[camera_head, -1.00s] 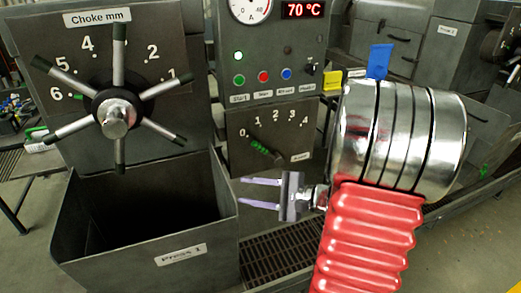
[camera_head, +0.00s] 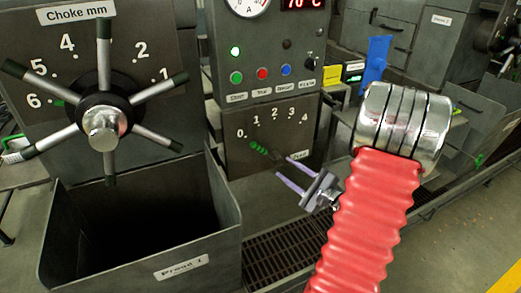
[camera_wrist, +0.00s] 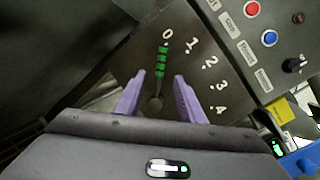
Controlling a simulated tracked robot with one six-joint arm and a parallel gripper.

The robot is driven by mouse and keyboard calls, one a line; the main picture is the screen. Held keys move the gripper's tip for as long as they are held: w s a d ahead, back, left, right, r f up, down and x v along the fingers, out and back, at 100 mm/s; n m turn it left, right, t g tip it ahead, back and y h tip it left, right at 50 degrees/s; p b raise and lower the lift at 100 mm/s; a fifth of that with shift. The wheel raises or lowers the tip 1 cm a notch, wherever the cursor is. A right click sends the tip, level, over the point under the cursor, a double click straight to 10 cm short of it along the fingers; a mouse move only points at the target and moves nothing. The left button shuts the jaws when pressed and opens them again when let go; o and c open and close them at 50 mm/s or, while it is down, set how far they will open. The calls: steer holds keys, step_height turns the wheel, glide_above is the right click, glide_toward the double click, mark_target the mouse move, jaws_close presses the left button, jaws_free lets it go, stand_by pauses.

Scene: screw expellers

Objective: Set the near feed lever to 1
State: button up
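The near feed lever (camera_head: 262,149) is a short lever with a green banded grip on the dark panel below the push buttons. Its grip points at 0 on the 0 to 4 scale. In the wrist view, the lever (camera_wrist: 161,62) runs from its round pivot up toward the 0. My gripper (camera_head: 285,165) has two purple fingers, apart and empty, just right of the lever's grip in the head view. In the wrist view, my gripper (camera_wrist: 160,74) has its fingers on either side of the lever, with gaps to both. Depth between fingertips and lever is unclear.
The choke handwheel (camera_head: 104,128) with several spokes stands at left above the open Press 1 bin (camera_head: 222,220). Push buttons (camera_head: 262,73) sit above the lever panel. A yellow block (camera_head: 332,80) and a blue part (camera_head: 376,62) stand right of them. A floor grating (camera_head: 285,250) lies below.

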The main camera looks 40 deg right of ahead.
mark_target(261, 150)
steer(key=shift+s+d, duration=0.1)
steer(key=w, duration=1.3)
steer(key=shift+w, duration=0.3)
steer(key=shift+c, duration=0.6)
jaws_close()
